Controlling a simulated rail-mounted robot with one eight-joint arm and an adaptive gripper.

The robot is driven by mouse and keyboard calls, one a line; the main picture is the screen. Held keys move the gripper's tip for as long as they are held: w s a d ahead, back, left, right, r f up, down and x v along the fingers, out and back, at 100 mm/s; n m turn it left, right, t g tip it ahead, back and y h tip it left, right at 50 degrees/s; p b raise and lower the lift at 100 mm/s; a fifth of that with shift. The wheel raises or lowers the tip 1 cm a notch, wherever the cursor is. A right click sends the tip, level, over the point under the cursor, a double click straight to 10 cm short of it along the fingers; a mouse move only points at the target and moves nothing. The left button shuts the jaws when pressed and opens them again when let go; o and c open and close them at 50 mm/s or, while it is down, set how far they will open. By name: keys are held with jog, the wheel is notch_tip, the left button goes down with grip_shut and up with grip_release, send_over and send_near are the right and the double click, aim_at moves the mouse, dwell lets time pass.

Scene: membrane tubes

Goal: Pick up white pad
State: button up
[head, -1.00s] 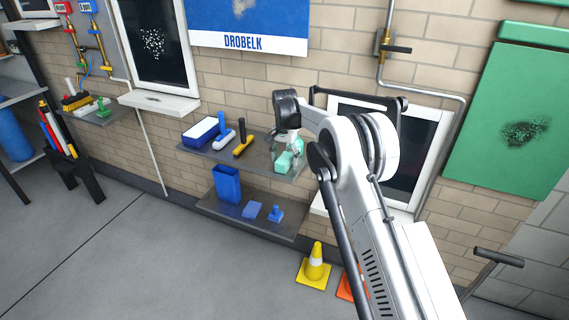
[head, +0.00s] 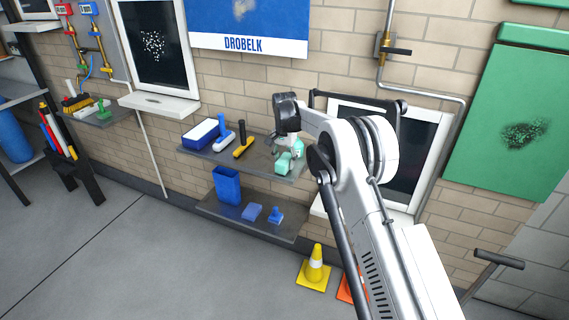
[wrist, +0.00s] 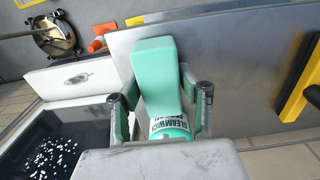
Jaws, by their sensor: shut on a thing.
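A white-topped blue block (head: 201,132), the only thing in sight resembling a white pad, lies at the left end of the upper wall shelf (head: 255,165). My gripper (wrist: 160,98) is shut on a teal spray bottle (wrist: 156,62), its fingers on either side of it. A white label with lettering shows near the gripper's palm. In the head view my gripper (head: 290,143) and the bottle (head: 288,160) are at the shelf's right end, well right of the block. Whether the bottle touches the shelf is unclear.
A blue-and-white tool (head: 222,134) and a yellow-and-black tool (head: 243,146) stand between block and bottle. The lower shelf (head: 245,222) holds a blue bin (head: 227,185) and small blue items. A yellow cone (head: 315,267) stands on the floor. The floor at left is open.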

jog(key=shift+s+r, duration=0.1)
jog(key=shift+r, duration=0.55)
jog(key=s+a, duration=0.3)
jog(key=s, duration=0.5)
jog(key=s+a, duration=0.3)
jog(key=s, duration=0.5)
jog(key=shift+s+a, duration=0.15)
jog(key=shift+s, duration=0.25)
jog(key=o, duration=0.6)
jog(key=c, duration=0.4)
jog(key=shift+o, duration=0.2)
